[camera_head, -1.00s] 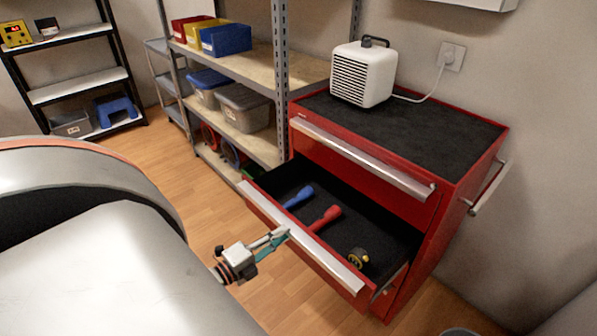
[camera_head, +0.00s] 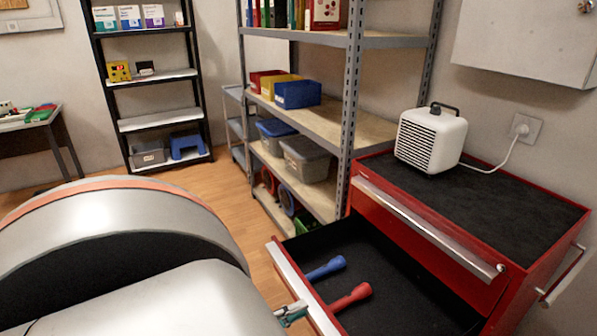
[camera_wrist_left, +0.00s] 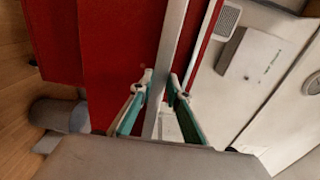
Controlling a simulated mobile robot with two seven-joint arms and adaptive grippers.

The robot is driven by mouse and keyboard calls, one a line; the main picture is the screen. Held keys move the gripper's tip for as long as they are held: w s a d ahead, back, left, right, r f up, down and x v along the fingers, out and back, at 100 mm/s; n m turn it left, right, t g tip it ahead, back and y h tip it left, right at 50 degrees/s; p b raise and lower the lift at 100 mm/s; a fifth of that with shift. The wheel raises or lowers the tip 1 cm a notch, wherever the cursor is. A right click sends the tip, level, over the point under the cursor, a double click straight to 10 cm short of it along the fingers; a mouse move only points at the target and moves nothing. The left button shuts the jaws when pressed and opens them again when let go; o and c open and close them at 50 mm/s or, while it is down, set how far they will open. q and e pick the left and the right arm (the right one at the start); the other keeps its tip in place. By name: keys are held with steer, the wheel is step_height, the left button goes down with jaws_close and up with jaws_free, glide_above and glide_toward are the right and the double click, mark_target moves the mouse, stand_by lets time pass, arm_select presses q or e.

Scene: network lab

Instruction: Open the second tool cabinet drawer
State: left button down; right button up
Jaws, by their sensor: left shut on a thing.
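The red tool cabinet (camera_head: 520,295) stands at the right. Its second drawer (camera_head: 395,285), below the closed top drawer (camera_head: 400,226), is pulled out, showing a black-lined inside. A blue-handled tool (camera_head: 326,268) and a red-handled tool (camera_head: 350,297) lie in it. My left gripper (camera_head: 291,313) is at the silver handle (camera_head: 284,268) along the drawer's front edge. In the left wrist view, the two fingers of my left gripper (camera_wrist_left: 160,84) are shut on the handle bar (camera_wrist_left: 166,50) between them. The drawer's near end is cut off by the frame. My right gripper is not in view.
A white heater (camera_head: 430,140) stands on the cabinet top, its cord running to a wall socket. A metal shelf (camera_head: 350,110) with bins stands left of the cabinet. Clear wooden floor (camera_head: 220,185) lies in front of the shelf.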

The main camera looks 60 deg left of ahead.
arm_select(q)
steer(key=c, duration=2)
jaws_free()
steer(key=shift+s+d+f, duration=0.1)
steer(key=shift+s+f, duration=0.05)
steer(key=shift+f, duration=0.25)
steer(key=s, duration=0.8)
steer(key=s+a, duration=0.1)
steer(key=s, duration=0.3)
steer(key=shift+r, duration=0.2)
steer(key=shift+d, duration=0.1)
